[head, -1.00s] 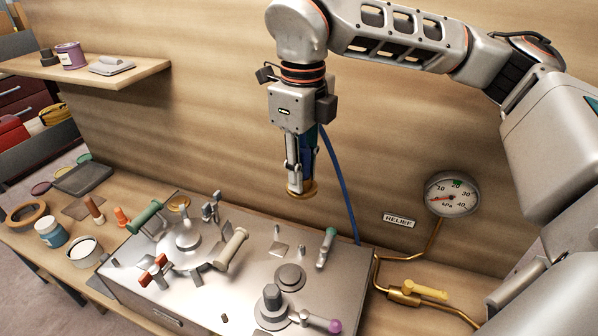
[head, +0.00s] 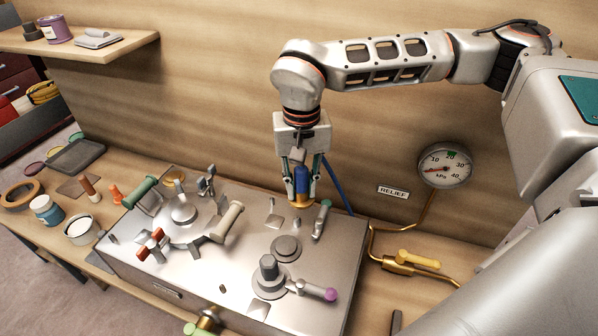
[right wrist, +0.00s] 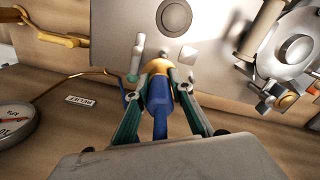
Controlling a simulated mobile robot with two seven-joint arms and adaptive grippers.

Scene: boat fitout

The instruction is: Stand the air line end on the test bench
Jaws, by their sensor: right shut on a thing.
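The air line end (head: 301,184) is a blue fitting with a brass collar at its lower end. A blue hose (head: 338,190) runs from it behind the bench. My right gripper (head: 300,180) is shut on it and holds it roughly upright over the back part of the metal test bench (head: 218,272). The right wrist view also shows the blue body (right wrist: 158,92) between the two fingers, with its brass collar toward the bench top (right wrist: 118,25). I cannot tell whether the collar touches the bench. My left gripper is not in view.
Near the air line end stand a green-tipped lever (head: 321,220) and a round grey disc (head: 285,247). A purple-knobbed lever (head: 315,290) is in front. A gauge (head: 444,165) and brass pipe with a yellow handle (head: 418,259) are at right. Jars and tools crowd the left.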

